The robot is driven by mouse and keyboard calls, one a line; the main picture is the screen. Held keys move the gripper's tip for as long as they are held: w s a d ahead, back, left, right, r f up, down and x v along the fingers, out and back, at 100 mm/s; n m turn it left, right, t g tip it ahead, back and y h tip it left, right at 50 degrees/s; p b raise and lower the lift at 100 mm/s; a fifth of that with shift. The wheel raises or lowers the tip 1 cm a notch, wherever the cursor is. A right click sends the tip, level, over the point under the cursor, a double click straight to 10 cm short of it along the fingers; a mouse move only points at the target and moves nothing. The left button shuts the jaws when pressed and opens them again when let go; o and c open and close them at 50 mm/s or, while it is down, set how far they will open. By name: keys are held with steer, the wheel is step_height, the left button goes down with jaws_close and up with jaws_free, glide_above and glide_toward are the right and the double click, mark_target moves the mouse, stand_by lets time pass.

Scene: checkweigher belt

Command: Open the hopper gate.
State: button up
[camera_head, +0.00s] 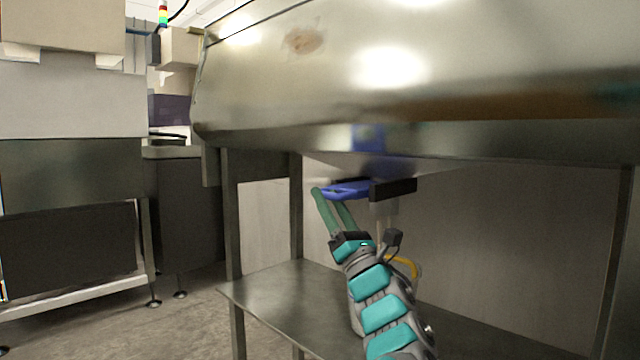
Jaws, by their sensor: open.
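The hopper (300,85) is a large shiny metal body across the top of the head view. Under its lower edge is a blue handle (346,190), with a dark block (394,189) at its right end. I take these to be part of the gate; the gate plate itself cannot be made out. My gripper (331,196) has green fingers, parted and open, pointing up at the left part of the handle. One fingertip shows at the handle's left end and the other just below it. I cannot tell whether they touch the handle.
A metal frame with a lower shelf (270,293) stands under the hopper; its left legs (232,210) are near my arm. A yellow curved part (407,266) shows behind my wrist. Machines with boxes (60,25) stand at left, with open floor (185,320) in front.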

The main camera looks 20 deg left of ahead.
mark_target(323, 191)
steer(key=shift+x, duration=2.2)
steer(key=shift+c, duration=0.2)
jaws_close()
